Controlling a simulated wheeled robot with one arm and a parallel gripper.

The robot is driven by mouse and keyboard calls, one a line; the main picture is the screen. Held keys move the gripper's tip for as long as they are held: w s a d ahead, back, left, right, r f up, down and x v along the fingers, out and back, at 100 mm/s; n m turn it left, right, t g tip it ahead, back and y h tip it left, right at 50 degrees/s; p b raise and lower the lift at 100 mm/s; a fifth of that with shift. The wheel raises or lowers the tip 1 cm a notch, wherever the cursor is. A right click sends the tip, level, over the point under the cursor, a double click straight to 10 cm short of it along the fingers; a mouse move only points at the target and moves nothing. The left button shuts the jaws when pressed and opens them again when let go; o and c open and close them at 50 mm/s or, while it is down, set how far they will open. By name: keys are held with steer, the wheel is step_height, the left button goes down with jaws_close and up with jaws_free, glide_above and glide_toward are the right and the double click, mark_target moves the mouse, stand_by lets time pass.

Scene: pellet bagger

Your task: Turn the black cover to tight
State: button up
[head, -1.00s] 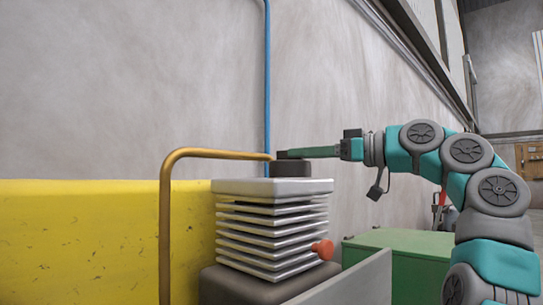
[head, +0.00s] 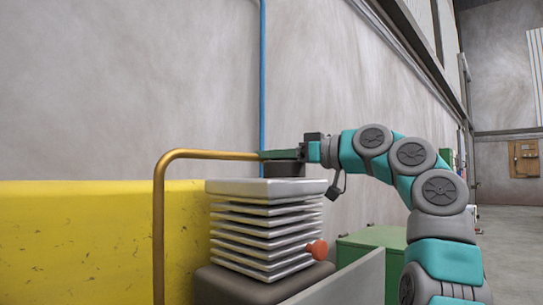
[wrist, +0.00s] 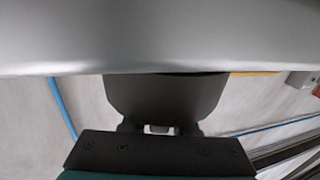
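The black cover (head: 285,171) is a dark, low block on top of the pale grey finned stack (head: 265,190). My gripper (head: 278,155) reaches in from the right, level, at the cover's upper part and overlaps it in the head view. In the wrist view a dark rounded body (wrist: 165,98), which looks like the cover, is directly before my gripper (wrist: 160,129), under a wide grey surface. The finger parts show apart there, but their tips are hidden. I cannot tell whether they touch or hold the cover.
A brass pipe (head: 160,220) bends over to the cover from the left, beside a yellow panel (head: 80,240). A blue pipe (head: 262,80) runs up the wall behind. An orange-red knob (head: 318,249) sticks out of the stack. A green box (head: 370,240) stands to the right.

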jaws_close()
steer(key=shift+f, duration=0.1)
steer(key=t+b, duration=0.1)
steer(key=m+h+b, duration=0.1)
steer(key=shift+w+f+t+b, duration=0.1)
steer(key=shift+f+t+b, duration=0.1)
steer(key=shift+t+b, duration=0.2)
steer(key=shift+w+d+r+m+t+h+b, duration=0.1)
steer(key=shift+w+r+m+t+h+b, duration=0.05)
steer(key=shift+m+t+h+b, duration=0.35)
steer(key=shift+w+d+r+m+t+h+b, duration=0.15)
steer(key=shift+m+t+h+b, duration=0.1)
steer(key=shift+m+t, duration=0.3)
steer(key=shift+o, duration=2.1)
jaws_free()
